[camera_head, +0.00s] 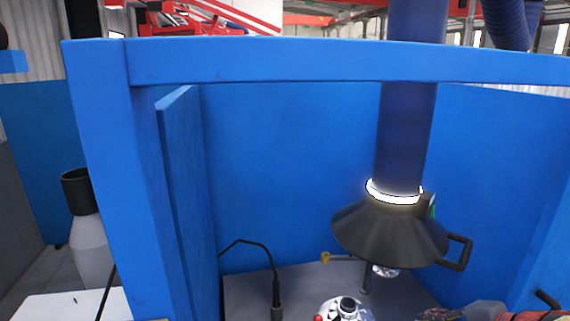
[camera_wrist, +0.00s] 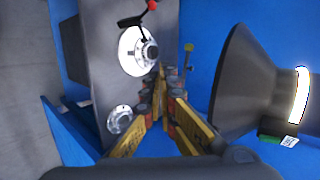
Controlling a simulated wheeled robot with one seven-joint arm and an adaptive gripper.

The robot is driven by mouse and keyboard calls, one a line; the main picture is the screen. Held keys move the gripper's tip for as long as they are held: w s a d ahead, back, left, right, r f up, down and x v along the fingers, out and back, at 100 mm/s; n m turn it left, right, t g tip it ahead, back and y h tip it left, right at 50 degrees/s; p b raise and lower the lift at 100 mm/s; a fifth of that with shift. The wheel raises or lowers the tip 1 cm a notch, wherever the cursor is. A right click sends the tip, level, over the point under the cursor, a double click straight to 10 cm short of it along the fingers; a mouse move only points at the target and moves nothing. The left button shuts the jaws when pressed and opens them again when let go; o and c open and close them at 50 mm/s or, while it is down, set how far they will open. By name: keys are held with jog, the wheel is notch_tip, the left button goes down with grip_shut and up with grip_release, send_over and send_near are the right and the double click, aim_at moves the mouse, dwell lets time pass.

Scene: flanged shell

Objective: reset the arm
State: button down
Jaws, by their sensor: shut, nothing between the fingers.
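My gripper (camera_wrist: 158,78) shows in the wrist view with its yellow and dark fingers together and nothing between them. Its tips appear close to a white round flanged part (camera_wrist: 130,60) with a dark centre on the grey bench; I cannot tell whether they touch. A smaller pale round part (camera_wrist: 119,121) lies left of the fingers. In the head view, a white round part with a black top (camera_head: 347,304) shows at the bottom edge, partly cut off. Part of my arm shows at the bottom right there; the fingertips are not clear.
A black extraction hood (camera_head: 385,232) with a side handle hangs over the grey bench (camera_head: 250,290); it also fills the right of the wrist view (camera_wrist: 245,85). Blue panels (camera_head: 290,160) enclose the bench. A black cable (camera_head: 272,262) and a red-ended lever (camera_wrist: 135,20) stand nearby.

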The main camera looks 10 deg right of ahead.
jog(key=s+a+f+n+g+h+b, duration=0.2)
jog(key=s+a+n+g, duration=0.1)
jog(key=s+a+n, duration=0.35)
jog(key=s+a+f+n+g+h+b, duration=0.2)
jog(key=s+a+f+n, duration=0.1)
jog(key=s+a+n, duration=0.4)
jog(key=a+r+n, duration=0.2)
jog(key=a, duration=0.5)
jog(key=shift+w+a+t+y+b, duration=0.25)
jog(key=shift+a+t+y+b, duration=0.15)
jog(key=shift+b, duration=0.05)
jog(key=shift+a, duration=0.1)
